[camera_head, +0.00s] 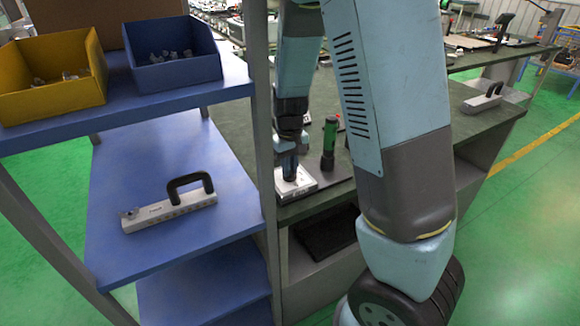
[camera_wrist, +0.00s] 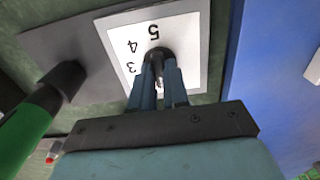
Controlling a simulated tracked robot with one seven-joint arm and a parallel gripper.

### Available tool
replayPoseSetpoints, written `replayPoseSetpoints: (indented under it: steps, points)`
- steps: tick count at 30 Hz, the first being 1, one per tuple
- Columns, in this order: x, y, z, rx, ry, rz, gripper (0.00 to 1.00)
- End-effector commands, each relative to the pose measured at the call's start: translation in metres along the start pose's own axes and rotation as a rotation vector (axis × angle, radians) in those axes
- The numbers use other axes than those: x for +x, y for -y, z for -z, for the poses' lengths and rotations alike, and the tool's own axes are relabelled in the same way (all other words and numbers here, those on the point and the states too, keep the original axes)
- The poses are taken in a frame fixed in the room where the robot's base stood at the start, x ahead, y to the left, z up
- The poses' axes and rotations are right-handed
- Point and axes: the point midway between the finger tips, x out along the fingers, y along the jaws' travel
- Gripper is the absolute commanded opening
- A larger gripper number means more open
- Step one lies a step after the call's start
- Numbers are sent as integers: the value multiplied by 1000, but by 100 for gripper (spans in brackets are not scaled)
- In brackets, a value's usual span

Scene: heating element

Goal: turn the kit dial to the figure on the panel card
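The kit dial is a small dark knob (camera_wrist: 158,53) on a white square plate (camera_wrist: 103,38) printed with the figures 3, 4 and 5 in the wrist view. The plate also shows in the head view (camera_head: 302,187), on the dark green bench. My gripper (camera_wrist: 158,76) points down at the knob, one finger at each side of it. A narrow gap shows between the fingers; whether they press on the knob I cannot tell. In the head view my gripper (camera_head: 289,172) is over the plate. The fingers hide part of the scale. I cannot make out a separate panel card with a readable figure.
A green and black cylindrical tool (camera_head: 328,146) stands close to the right of the plate. A silver handled bar (camera_head: 170,209) lies on the blue shelf (camera_head: 120,168) at left. Yellow (camera_head: 55,103) and blue bins (camera_head: 178,72) hold small parts. A rack post stands just left of my gripper.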

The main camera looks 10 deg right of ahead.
Motion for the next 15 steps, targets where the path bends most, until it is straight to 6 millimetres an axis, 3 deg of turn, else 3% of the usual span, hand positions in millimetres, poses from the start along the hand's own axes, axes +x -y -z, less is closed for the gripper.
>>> replayPoseSetpoints:
  steps: [3, 15]
  points:
    - [0, 0, 0, 0, 0, 0, 0]
    - [0, 0, 0, 19, 0, 0, 0]
